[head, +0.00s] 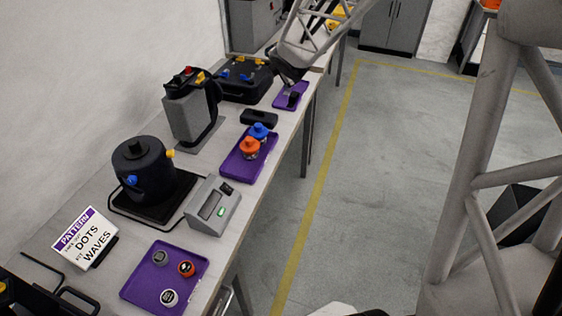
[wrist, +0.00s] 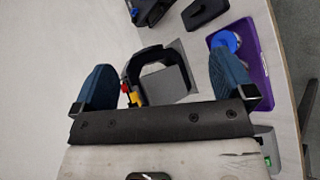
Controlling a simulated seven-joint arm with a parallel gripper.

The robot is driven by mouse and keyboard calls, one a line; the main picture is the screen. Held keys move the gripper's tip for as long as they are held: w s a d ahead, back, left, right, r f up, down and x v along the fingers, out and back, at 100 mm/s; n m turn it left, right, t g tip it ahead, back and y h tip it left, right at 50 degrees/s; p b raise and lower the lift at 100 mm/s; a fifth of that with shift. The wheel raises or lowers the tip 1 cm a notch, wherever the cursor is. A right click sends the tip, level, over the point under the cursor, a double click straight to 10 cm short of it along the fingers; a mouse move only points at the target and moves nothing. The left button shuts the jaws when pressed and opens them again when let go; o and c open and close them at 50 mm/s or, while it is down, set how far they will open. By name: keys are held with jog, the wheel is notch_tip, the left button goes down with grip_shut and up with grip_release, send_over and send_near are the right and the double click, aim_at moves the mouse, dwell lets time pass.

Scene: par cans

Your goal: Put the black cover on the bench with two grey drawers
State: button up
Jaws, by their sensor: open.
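A flat black oblong piece (head: 259,118) lies on the long bench (head: 105,195), beyond the tray with blue and orange caps. It fits a black cover, but I cannot tell for sure; it also shows at the top of the wrist view (wrist: 205,12). My gripper (head: 287,72) is above the far part of the bench, beyond this piece. In the wrist view my gripper (wrist: 170,82) is open, its blue fingers wide apart with nothing between them. I cannot pick out two grey drawers; a bench with them is not clearly visible.
A grey machine with a black handle (head: 190,115), a black kettle (head: 143,165), a black case (head: 246,82), purple trays (head: 233,170) and a grey scale (head: 214,205) crowd the bench. A grey cabinet (head: 395,25) stands at the back.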

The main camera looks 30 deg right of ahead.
jog(key=s+a+m+g, duration=0.2)
jog(key=s+a+m, duration=0.3)
jog(key=s, duration=0.7)
jog(key=s+a+r+m+g+y, duration=0.1)
jog(key=s+a+m+g, duration=0.2)
jog(key=s, duration=0.9)
jog(key=s+a+m+g+y, duration=0.1)
jog(key=s+a+m+g, duration=0.2)
jog(key=s+a+m, duration=0.6)
jog(key=s+m, duration=0.3)
jog(key=s, duration=0.1)
jog(key=shift+a+r+m, duration=0.25)
jog(key=shift+r+m, duration=0.05)
jog(key=shift+w, duration=0.1)
